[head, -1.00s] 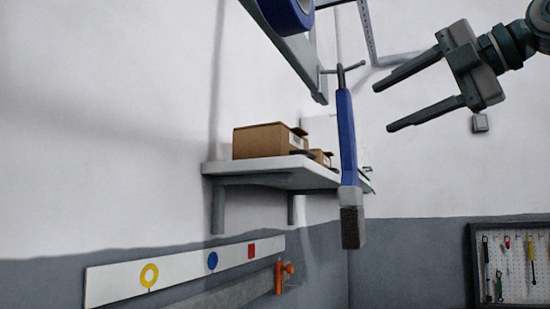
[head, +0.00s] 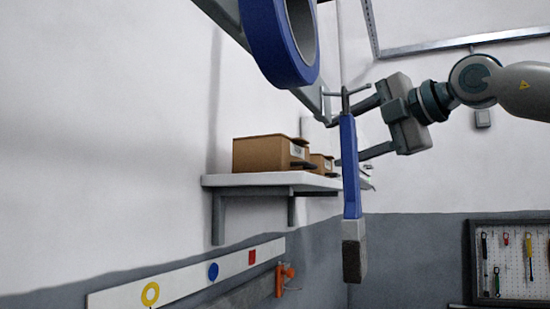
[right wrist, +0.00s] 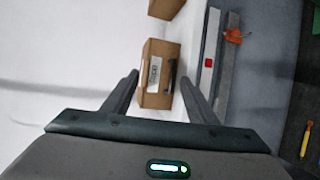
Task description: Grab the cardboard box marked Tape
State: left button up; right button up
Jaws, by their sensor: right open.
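Two brown cardboard boxes stand on a white wall shelf (head: 250,180): a nearer, larger-looking box (head: 262,154) and a farther box (head: 318,161), partly hidden. Each has a pale label; I cannot read the print, so I cannot tell which says Tape. My right gripper (head: 366,130) is open and empty, pointing left, partly hidden behind a hanging blue tool. In the right wrist view, a labelled box (right wrist: 152,98) shows ahead between the open fingers, with no clear contact. Another box (right wrist: 165,7) is cut off at the top. My left gripper is not in view.
A blue ring (head: 262,45) and a blue-handled tool (head: 349,165) hang from a grey bracket in front of the shelf. A white strip with coloured marks (head: 185,277) and an orange clamp (head: 281,280) are below. A pegboard (head: 512,262) is at lower right.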

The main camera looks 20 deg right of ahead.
aim_at(301, 158)
jog(key=shift+w+a+f, duration=0.1)
jog(key=shift+w, duration=0.25)
jog(key=p+x, duration=0.2)
jog(key=x, duration=0.1)
jog(key=p+x, duration=0.2)
jog(key=shift+a+f, duration=0.15)
jog(key=shift+a, duration=0.15)
jog(key=shift+s, duration=0.1)
dwell(0.3)
